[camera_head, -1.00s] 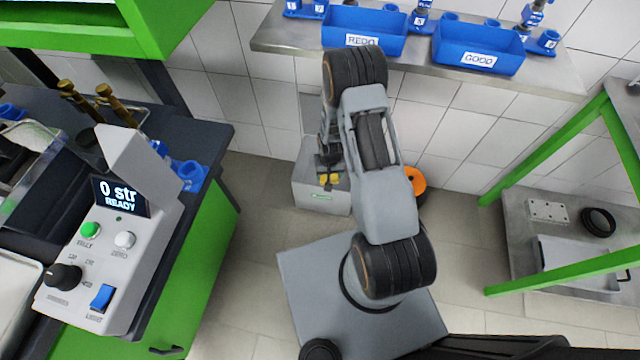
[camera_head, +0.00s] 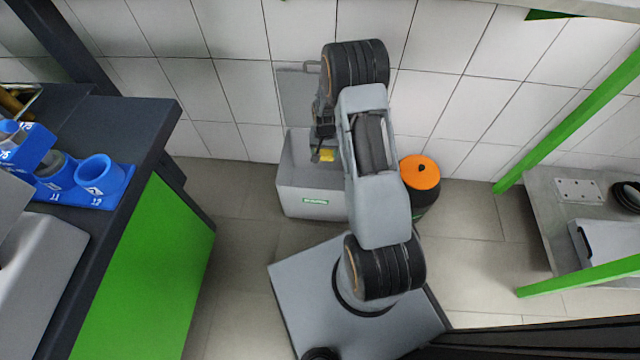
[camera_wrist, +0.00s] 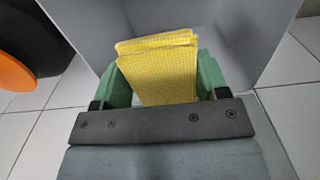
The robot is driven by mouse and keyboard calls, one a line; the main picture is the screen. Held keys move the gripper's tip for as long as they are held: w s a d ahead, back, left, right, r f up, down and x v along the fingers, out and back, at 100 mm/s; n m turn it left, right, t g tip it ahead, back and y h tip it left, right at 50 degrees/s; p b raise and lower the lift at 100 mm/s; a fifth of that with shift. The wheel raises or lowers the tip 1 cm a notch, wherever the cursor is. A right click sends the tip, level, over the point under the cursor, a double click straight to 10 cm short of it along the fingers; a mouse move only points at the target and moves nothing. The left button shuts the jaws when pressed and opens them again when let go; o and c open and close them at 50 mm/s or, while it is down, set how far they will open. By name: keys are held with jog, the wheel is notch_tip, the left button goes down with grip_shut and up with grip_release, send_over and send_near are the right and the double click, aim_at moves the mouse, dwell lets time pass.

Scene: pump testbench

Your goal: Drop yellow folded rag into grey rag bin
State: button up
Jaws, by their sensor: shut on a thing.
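The yellow folded rag (camera_head: 327,155) shows small in the head view, over the opening of the grey rag bin (camera_head: 299,203). The bin stands on the floor against the tiled wall, with a green label on its front. My gripper (camera_head: 322,150) is shut on the rag. In the wrist view the rag (camera_wrist: 157,78) is pinched between two green fingers and sticks out past them. Grey bin surfaces (camera_wrist: 205,30) lie behind it. I cannot tell how high the rag is above the bin floor. My arm hides the bin's right part.
A black bin with an orange top (camera_head: 420,172) stands just right of the grey bin. A green-sided bench (camera_head: 150,265) with blue cup holders (camera_head: 88,185) is on the left. A green-framed steel table (camera_head: 545,205) is on the right.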

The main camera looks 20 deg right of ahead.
jog(key=shift+a+f+b, duration=0.1)
jog(key=shift+f+b, duration=1.8)
jog(key=shift+f, duration=0.9)
jog(key=o, duration=1)
notch_tip(320, 180, up, 14)
jog(key=p, duration=0.5)
